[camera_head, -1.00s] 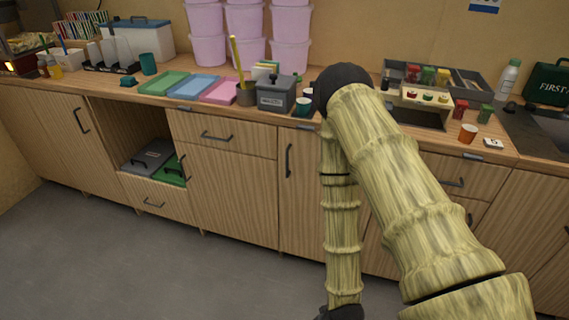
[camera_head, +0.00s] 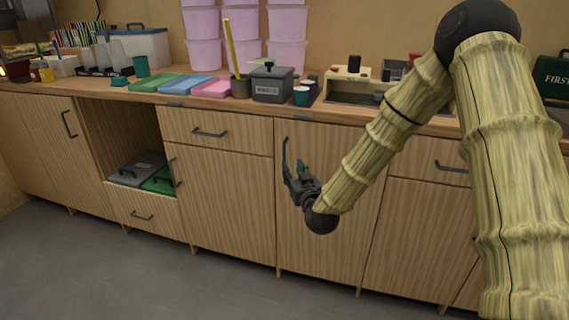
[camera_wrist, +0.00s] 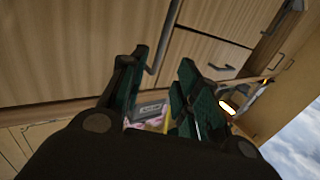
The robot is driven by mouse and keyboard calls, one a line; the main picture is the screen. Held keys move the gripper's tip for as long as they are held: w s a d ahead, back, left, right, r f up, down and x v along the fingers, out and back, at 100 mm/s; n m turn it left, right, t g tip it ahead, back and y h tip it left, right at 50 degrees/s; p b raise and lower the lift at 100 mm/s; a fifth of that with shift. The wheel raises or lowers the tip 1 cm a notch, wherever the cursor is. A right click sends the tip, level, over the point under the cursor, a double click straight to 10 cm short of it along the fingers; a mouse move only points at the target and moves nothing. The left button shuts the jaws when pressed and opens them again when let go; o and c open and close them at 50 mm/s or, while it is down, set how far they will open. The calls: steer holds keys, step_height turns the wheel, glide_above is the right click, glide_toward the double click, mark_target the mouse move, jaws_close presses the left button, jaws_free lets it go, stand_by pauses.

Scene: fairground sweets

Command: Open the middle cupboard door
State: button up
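The middle cupboard door (camera_head: 330,160) is a shut wood-grain panel below the counter. Its dark vertical bar handle (camera_head: 284,148) is near its upper left edge. My gripper (camera_head: 295,174) is in front of the door, at the lower part of the handle. In the wrist view the two dark green fingers of my gripper (camera_wrist: 158,85) stand apart, with nothing held. The handle (camera_wrist: 165,38) shows there as a grey bar across the gap between the fingertips, close to the left finger. Whether a finger touches it I cannot tell.
A drawer (camera_head: 220,130) and another door (camera_head: 222,195) are to the left. An open niche (camera_head: 120,125) holds grey and green cases. The counter (camera_head: 180,100) above carries trays, a grey box (camera_head: 272,84) and pink tubs (camera_head: 287,22). The floor (camera_head: 130,275) in front is clear.

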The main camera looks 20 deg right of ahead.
mark_target(284, 155)
steer(key=w+b, duration=0.1)
steer(key=w, duration=0.9)
steer(key=shift+w+r, duration=0.1)
steer(key=shift+w, duration=0.3)
jaws_close()
